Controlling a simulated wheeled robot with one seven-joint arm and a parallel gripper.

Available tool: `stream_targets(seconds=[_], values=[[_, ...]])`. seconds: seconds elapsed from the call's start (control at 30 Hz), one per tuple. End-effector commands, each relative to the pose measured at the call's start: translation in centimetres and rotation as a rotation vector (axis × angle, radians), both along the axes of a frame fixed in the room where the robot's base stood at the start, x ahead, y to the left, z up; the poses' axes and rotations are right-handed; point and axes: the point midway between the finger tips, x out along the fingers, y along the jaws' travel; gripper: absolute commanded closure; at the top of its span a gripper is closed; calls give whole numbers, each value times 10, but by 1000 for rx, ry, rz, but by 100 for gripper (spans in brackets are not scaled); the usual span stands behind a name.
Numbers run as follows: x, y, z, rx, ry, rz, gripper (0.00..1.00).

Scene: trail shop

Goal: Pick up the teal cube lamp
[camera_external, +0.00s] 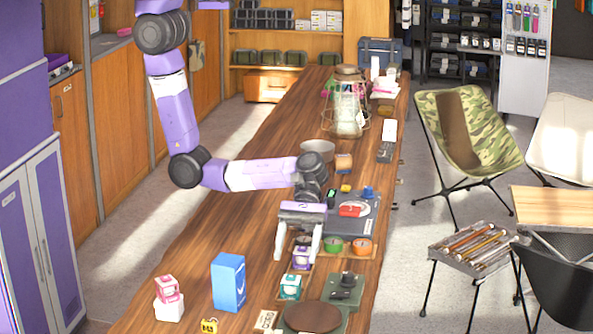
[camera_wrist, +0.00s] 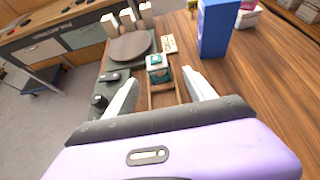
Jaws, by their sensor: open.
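The teal cube lamp (camera_external: 290,287) is a small teal and white cube on the long wooden counter, at its near right part. In the wrist view the teal cube lamp (camera_wrist: 158,70) sits upright just ahead of the fingertips, in line with the gap between them. My gripper (camera_external: 297,254) is open, pointing down over the counter, a little farther back than the lamp. In the wrist view my gripper (camera_wrist: 159,78) has its fingers spread with nothing visibly held. A purple and white cube (camera_external: 301,258) shows between or behind the fingers; I cannot tell which.
A blue box (camera_external: 228,282) and pink-white cube (camera_external: 167,289) stand left on the counter. A round brown board (camera_external: 312,317) and dark green device (camera_external: 346,289) lie near the lamp. Green and orange round tins (camera_external: 334,245) stand to the right.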

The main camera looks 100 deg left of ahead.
Motion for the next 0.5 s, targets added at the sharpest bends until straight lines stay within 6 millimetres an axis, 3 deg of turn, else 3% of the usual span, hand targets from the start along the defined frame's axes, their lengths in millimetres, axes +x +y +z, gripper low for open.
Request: stream_targets(seconds=[0.5], values=[[4,-58,-23,1,1,-3,36]])
